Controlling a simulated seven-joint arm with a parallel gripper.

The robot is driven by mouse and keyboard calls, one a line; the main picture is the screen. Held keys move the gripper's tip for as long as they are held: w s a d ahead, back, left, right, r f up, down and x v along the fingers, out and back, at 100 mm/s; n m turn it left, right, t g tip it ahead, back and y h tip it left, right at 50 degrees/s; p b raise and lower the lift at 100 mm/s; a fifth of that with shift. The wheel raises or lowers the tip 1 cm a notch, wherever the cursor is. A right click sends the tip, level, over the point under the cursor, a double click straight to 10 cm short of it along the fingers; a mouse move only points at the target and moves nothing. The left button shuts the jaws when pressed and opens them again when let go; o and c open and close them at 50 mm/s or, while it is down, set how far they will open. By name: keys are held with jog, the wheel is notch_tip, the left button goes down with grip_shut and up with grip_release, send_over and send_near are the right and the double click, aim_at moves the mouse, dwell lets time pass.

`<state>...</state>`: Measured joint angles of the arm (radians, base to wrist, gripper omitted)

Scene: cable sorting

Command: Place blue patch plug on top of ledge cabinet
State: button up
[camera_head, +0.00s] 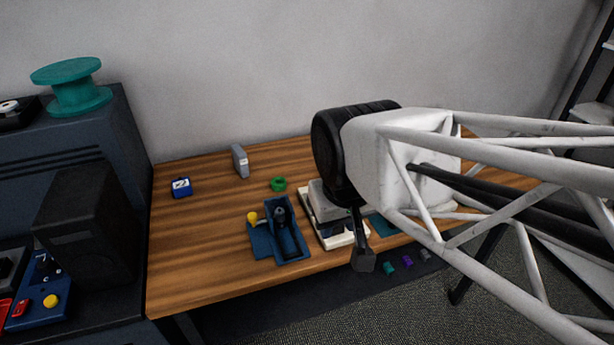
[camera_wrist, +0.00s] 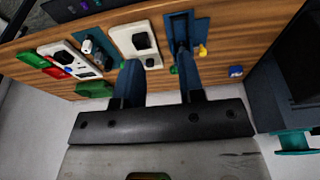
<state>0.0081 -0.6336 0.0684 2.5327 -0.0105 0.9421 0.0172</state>
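A small blue block with a white marked face, which looks like the blue patch plug (camera_head: 181,187), lies on the wooden table's left part. It also shows in the wrist view (camera_wrist: 236,71), to the right of the fingers. The dark ledge cabinet (camera_head: 127,125) stands left of the table; its upper top carries a teal spool (camera_head: 72,88). The cabinet shows at the right of the wrist view (camera_wrist: 285,85). My gripper (camera_wrist: 159,60) is open, with nothing between its two fingers. In the head view only a dark finger (camera_head: 363,258) shows clearly, well right of the plug.
A blue tray (camera_head: 300,250) with a dark part, a yellow-topped piece (camera_head: 252,217), a green ring (camera_head: 278,184) and a grey block (camera_head: 240,161) are on the table (camera_head: 195,255). A dark box (camera_head: 88,228) and a blue panel stand on the cabinet's lower ledge.

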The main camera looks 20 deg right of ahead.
jog(key=shift+w, duration=0.15)
jog(key=w+d+f+m+g, duration=0.1)
jog(key=w+d+m, duration=0.25)
jog(key=w, duration=0.75)
jog(key=w+d+f+m, duration=0.2)
jog(key=w+m, duration=0.2)
jog(key=w, duration=0.7)
jog(key=w+d+f+m, duration=0.2)
jog(key=w+d+f, duration=0.1)
jog(key=w, duration=0.3)
jog(key=w+d+f+m+g, duration=0.1)
jog(key=w+d+f+m, duration=0.1)
jog(key=w+f, duration=0.4)
jog(key=w+d+f+m, duration=0.3)
jog(key=w+d+f, duration=0.1)
jog(key=w, duration=0.3)
jog(key=shift+d+f+g, duration=0.3)
jog(key=shift+d+f, duration=0.1)
jog(key=shift+f, duration=0.25)
jog(key=shift+w+d+f, duration=0.1)
jog(key=shift+f, duration=0.1)
jog(key=shift+f, duration=1.3)
